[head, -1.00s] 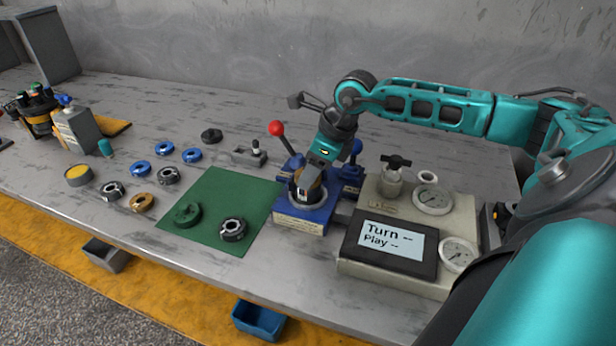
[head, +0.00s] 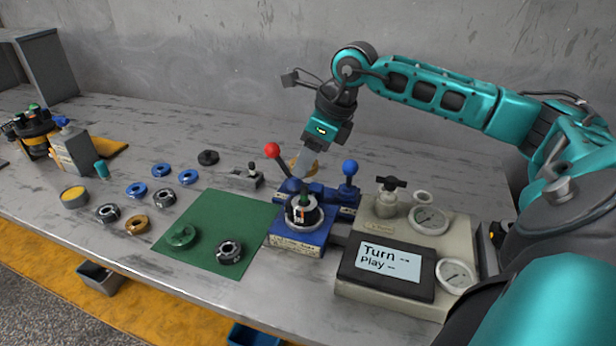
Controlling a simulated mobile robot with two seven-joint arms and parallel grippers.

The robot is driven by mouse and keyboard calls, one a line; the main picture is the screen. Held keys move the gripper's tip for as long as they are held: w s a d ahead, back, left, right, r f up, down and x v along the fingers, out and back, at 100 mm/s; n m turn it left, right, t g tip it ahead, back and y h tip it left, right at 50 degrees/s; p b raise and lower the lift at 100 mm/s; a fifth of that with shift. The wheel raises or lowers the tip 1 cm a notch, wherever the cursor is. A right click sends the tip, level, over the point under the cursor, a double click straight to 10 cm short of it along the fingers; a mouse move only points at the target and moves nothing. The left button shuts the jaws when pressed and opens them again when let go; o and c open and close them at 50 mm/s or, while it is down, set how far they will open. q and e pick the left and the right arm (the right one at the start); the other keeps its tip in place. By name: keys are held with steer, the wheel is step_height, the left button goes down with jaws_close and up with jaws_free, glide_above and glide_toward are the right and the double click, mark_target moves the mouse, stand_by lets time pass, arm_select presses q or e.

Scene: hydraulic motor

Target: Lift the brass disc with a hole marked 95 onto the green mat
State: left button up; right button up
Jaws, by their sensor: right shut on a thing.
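My right gripper (head: 303,166) is shut on a brass disc (head: 312,171) and holds it above the back of the blue fixture (head: 295,243). The gripper hides part of the disc, and no marking on it can be read. The fixture's round seat (head: 304,212) holds a dark part with a green top. Another brass-coloured ring (head: 137,224) lies left of the mat. My left gripper is out of view.
The fixture has a red-knobbed lever (head: 272,151) and a blue-knobbed lever (head: 350,167) near the held disc. A gauge box (head: 400,255) with a screen stands to the right. Blue rings (head: 161,170) and steel rings lie left of the mat. The mat's back half is bare.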

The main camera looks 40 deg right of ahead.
step_height(320, 180, up, 12)
steer(key=p, duration=0.1)
steer(key=shift+f+p, duration=0.2)
steer(key=shift+p, duration=0.1)
steer(key=shift+r, duration=0.1)
steer(key=shift+r+p, duration=0.7)
steer(key=shift+p, duration=0.15)
steer(key=shift+f, duration=0.1)
